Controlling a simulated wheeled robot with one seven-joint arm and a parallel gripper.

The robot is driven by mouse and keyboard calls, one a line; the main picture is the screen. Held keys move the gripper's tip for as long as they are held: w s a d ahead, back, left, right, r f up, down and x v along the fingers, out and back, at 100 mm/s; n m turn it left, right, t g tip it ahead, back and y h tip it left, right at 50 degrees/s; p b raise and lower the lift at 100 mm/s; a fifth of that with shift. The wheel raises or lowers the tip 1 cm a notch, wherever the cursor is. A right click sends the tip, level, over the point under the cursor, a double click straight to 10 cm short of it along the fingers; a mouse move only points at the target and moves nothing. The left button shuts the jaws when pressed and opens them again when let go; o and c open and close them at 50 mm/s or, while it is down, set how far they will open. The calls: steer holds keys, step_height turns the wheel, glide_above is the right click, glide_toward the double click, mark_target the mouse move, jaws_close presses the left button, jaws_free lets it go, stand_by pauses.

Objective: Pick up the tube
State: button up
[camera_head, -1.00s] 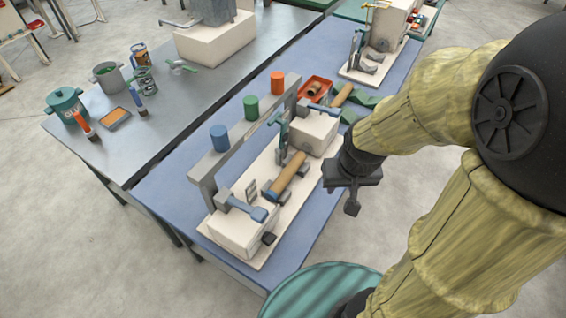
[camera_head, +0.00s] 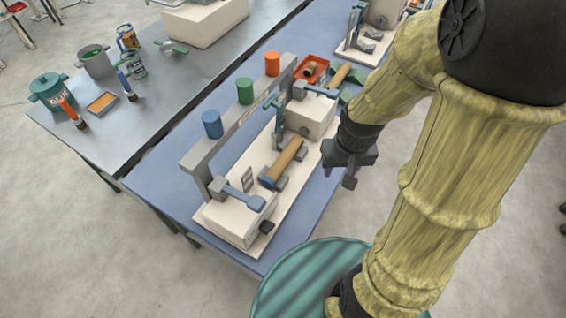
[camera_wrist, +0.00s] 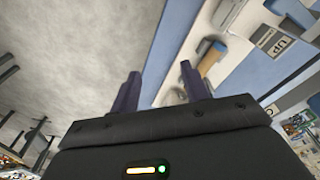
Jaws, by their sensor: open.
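A tan tube (camera_head: 287,157) with a blue lower-left end lies slanted on grey supports of the spiral winder (camera_head: 232,222). A tan tube also shows in the wrist view (camera_wrist: 212,58), up and right of my fingers. My gripper (camera_head: 347,178) hangs to the right of the winder, apart from the tube, past the table's right edge. In the wrist view my two dark fingers (camera_wrist: 159,88) are spread, with nothing between them. A second tan tube (camera_head: 341,74) lies farther back, partly hidden by my arm.
The blue table (camera_head: 168,180) carries the winder; blue, green and orange cylinders stand on its grey rail (camera_head: 234,130). A red tray (camera_head: 312,63) holds a brown roll. A grey table (camera_head: 160,100) with pots and tools stands at left. Bare floor lies right of the blue table.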

steer(key=w+f+m+y+b, duration=0.1)
steer(key=f+y+b, duration=0.1)
steer(key=f, duration=0.5)
steer(key=w+a+f+m+y+b, duration=0.1)
steer(key=w+f+y+b, duration=0.1)
steer(key=f, duration=0.6)
steer(key=w+a+f+m+y+b, duration=0.1)
steer(key=f+y+b, duration=0.3)
steer(key=f, duration=0.3)
steer(key=shift+w+f+b, duration=0.3)
steer(key=shift+f+b, duration=0.1)
steer(key=shift+b, duration=0.4)
steer(key=w+d+r+m+t+y+b, duration=0.3)
steer(key=w+d+t, duration=0.2)
steer(key=w+t, duration=0.1)
steer(key=shift+w+m+b, duration=0.3)
steer(key=shift+w+m, duration=0.1)
steer(key=shift+w, duration=0.3)
steer(key=shift+r, duration=0.1)
steer(key=p, duration=0.2)
glide_toward(290, 161)
steer(key=x, duration=0.5)
steer(key=shift+w, duration=0.1)
